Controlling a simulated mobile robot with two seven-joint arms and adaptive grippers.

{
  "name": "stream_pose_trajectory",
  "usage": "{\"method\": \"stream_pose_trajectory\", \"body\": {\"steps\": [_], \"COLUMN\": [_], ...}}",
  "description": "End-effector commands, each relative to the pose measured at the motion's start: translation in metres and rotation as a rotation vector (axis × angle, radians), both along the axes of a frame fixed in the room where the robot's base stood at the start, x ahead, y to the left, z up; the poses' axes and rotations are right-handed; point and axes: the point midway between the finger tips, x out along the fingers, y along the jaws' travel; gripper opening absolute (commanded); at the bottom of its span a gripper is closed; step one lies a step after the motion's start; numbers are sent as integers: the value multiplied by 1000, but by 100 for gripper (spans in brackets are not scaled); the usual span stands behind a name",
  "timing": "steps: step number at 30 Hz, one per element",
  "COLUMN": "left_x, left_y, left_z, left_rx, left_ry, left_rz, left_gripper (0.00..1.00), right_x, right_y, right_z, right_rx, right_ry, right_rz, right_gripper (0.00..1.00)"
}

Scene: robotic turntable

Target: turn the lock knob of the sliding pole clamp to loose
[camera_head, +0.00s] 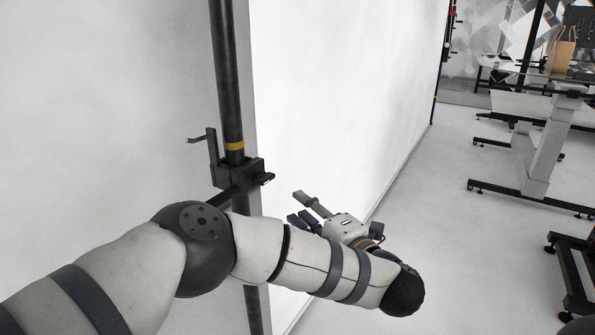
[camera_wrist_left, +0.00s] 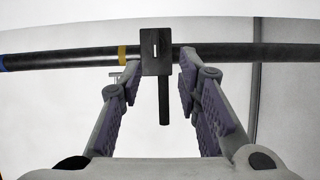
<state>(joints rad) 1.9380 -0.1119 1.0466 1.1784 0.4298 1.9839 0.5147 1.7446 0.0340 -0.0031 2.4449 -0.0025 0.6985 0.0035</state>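The sliding pole clamp (camera_head: 236,172) is a dark block around a black upright pole (camera_head: 229,80), just below a yellow band. It also shows in the left wrist view (camera_wrist_left: 156,62), where the pole runs across the picture. A small dark part (camera_head: 266,179), perhaps the lock knob, sticks out on the clamp's right side. A dark bar (camera_wrist_left: 164,103) extends from the clamp between my fingers. My left gripper (camera_head: 306,208) is open and apart from the clamp, to its right in the head view. In the wrist view its fingers (camera_wrist_left: 160,68) flank the clamp. My right gripper is not in view.
An upright lever (camera_head: 212,148) with a side pin stands at the clamp's left. A white wall panel (camera_head: 340,80) is behind the pole. Table frames (camera_head: 545,150) stand at the far right. The grey floor (camera_head: 440,220) right of my arm is clear.

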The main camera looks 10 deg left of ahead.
Motion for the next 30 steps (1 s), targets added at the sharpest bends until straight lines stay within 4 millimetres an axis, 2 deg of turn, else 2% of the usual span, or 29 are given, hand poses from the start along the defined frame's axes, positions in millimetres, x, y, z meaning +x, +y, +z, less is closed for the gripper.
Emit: {"method": "stream_pose_trajectory", "body": {"steps": [4,8,12,18,24,30], "left_x": [1,17,42,70,80,81], "left_y": [8,27,53,83,94,94], "left_z": [0,-10,2,4,5,5], "left_rx": [-19,-21,-16,-16,-15,-15], "left_ry": [-12,-6,-17,-18,-17,-17], "left_rz": [40,44,43,39,36,35], "left_gripper": [31,31,31,31,31,31], "right_x": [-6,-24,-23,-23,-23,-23], "right_y": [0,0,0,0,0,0], "right_z": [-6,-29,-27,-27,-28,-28], "right_rx": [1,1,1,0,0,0], "right_ry": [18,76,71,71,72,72], "right_rz": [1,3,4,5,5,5], "right_gripper": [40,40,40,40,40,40]}}
